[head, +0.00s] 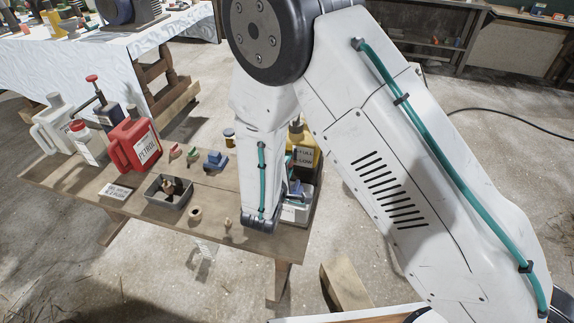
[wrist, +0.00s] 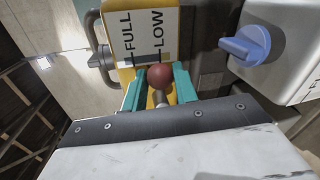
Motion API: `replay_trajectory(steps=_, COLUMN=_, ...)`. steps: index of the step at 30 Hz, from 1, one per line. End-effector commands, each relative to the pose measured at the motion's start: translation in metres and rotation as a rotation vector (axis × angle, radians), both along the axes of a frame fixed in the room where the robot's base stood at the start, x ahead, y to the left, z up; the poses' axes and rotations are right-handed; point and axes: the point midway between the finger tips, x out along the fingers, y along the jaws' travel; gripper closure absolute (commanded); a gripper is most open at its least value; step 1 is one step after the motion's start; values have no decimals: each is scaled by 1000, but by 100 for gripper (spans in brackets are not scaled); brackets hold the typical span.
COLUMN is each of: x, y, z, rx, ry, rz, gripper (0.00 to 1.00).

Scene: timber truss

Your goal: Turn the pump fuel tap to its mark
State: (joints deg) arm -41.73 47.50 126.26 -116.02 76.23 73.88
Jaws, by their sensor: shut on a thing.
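In the wrist view, my gripper (wrist: 160,86) has its teal fingers closed about a dark red ball knob (wrist: 160,76) on a short stem. The knob stands in front of a yellow body with a white FULL and LOW label (wrist: 148,36). A blue tap handle (wrist: 246,45) sits on a white box (wrist: 290,40) to the right, apart from the fingers. I cannot tell from the pictures which of the two is the named tap, and no mark is clearly visible. In the head view, the yellow body (head: 306,150) shows behind my forearm, which hides my fingertips.
On the wooden bench (head: 70,170) stand a red PETROL can (head: 133,146), a white jug (head: 52,124), a grey tray (head: 168,203), a blue block (head: 215,161) and several small items. A lettered card (head: 117,191) lies near the front edge. The front right corner is crowded.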

Motion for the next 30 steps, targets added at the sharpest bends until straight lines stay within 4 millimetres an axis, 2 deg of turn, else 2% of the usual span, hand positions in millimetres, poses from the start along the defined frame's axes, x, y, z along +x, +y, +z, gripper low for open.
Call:
replay_trajectory(steps=10, x=-1, y=0, z=-1, rx=0, ry=3, rz=1, gripper=94)
replay_trajectory(steps=11, x=-1, y=0, z=-2, rx=0, ry=3, rz=1, gripper=63)
replay_trajectory(steps=12, x=-1, y=0, z=-1, rx=0, ry=3, rz=1, gripper=52)
replay_trajectory(steps=13, x=-1, y=0, z=-1, rx=0, ry=3, rz=1, gripper=50)
replay_trajectory(steps=23, x=-4, y=2, z=0, rx=0, ry=2, rz=3, gripper=50)
replay_trajectory(steps=30, x=-39, y=16, z=7, rx=-1, ry=4, rz=6, gripper=50)
